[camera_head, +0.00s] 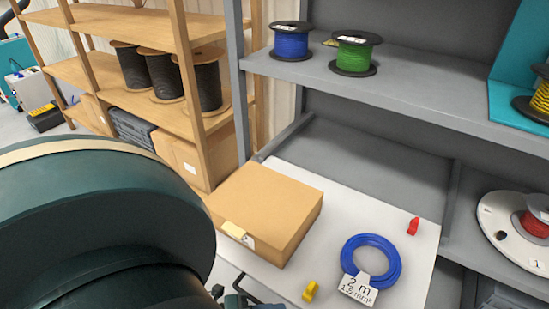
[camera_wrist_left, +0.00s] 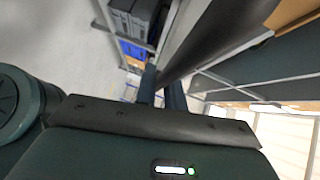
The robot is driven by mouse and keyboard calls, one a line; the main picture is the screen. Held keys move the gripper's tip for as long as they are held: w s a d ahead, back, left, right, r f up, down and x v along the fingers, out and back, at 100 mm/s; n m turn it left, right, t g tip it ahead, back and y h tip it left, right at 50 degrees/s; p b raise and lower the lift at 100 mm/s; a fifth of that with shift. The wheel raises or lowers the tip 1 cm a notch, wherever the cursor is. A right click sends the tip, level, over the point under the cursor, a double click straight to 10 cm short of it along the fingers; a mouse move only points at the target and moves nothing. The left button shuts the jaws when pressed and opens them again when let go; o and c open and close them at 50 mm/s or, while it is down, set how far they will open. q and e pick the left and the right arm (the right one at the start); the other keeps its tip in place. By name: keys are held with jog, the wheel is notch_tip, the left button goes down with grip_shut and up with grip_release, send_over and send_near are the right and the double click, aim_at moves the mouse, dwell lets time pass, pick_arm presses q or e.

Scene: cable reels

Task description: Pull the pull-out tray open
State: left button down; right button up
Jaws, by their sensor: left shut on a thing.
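The pull-out tray (camera_head: 328,236) is a white board low in the grey shelf, and its front part stands out past the upper shelf. A dark handle (camera_head: 240,281) shows at its front edge, partly cut off by the picture's bottom. My left gripper (camera_head: 230,297) is at this handle, mostly hidden behind my large dark arm. In the left wrist view its two fingers (camera_wrist_left: 162,92) are close together at a dark bar (camera_wrist_left: 203,38), shut on it. My right gripper is not in view.
On the tray lie a cardboard box (camera_head: 265,208), a blue cable coil (camera_head: 393,259) with a label, a red piece (camera_head: 413,226) and a yellow piece (camera_head: 310,291). Blue (camera_head: 291,42) and green (camera_head: 355,54) reels stand above. A wooden rack (camera_head: 190,100) stands left.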

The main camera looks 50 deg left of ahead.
pick_arm(q)
jog(key=c, duration=1.5)
grip_release()
jog(key=v, duration=1.3)
jog(key=shift+a, duration=0.15)
